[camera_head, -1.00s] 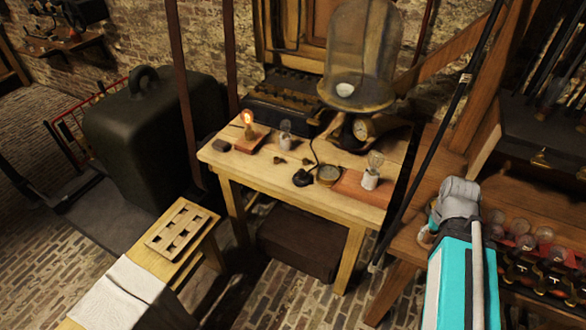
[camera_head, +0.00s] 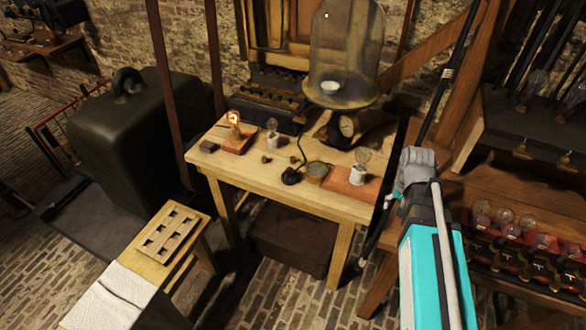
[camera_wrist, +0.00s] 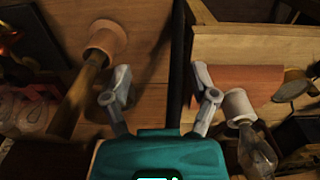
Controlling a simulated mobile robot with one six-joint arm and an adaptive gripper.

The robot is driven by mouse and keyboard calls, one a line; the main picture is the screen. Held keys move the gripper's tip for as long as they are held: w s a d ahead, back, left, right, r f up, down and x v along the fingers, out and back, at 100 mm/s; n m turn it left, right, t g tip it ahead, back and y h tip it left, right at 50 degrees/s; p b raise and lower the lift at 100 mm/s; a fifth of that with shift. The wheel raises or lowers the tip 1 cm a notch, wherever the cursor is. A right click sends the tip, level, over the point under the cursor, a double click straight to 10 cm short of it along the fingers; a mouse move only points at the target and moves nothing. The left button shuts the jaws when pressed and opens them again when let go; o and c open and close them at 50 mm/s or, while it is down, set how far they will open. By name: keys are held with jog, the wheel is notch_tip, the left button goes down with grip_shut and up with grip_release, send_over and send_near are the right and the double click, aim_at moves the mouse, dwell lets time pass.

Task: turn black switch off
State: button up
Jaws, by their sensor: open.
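A small black round-based piece (camera_head: 291,176) with a dark cord rising from it stands on the wooden table (camera_head: 325,203); it looks like the black switch, but its lever position is too small to tell. A small dark block (camera_head: 209,146) lies at the table's left edge. A lit bulb (camera_head: 233,117) glows on a reddish board at the left. My gripper (camera_wrist: 160,88) is open and empty in the wrist view, near the table's right end. In the head view my arm is right of the table, apart from the black piece.
A bulb in a white holder (camera_head: 357,175) stands on a reddish board at the table's right end, close to my gripper; the holder also shows in the wrist view (camera_wrist: 238,105). A brass round piece (camera_head: 317,170) sits beside the black piece. A glass bell jar (camera_head: 342,50) stands behind.

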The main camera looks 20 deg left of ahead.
jog(key=w+a+r+m+p, duration=0.1)
jog(key=w+a+r, duration=0.1)
jog(key=w+a, duration=0.5)
jog(key=w+a+r+p, duration=0.1)
jog(key=w+a+p, duration=0.15)
jog(key=a, duration=0.85)
notch_tip(320, 180, up, 2)
jog(key=m+p, duration=0.1)
jog(key=m, duration=0.1)
send_over(290, 169)
jog(key=shift+a, duration=0.1)
jog(key=shift+f, duration=0.1)
notch_tip(290, 169, down, 14)
jog(key=b, duration=1.3)
jog(key=shift+r+b, duration=0.2)
jog(key=shift+b, duration=0.1)
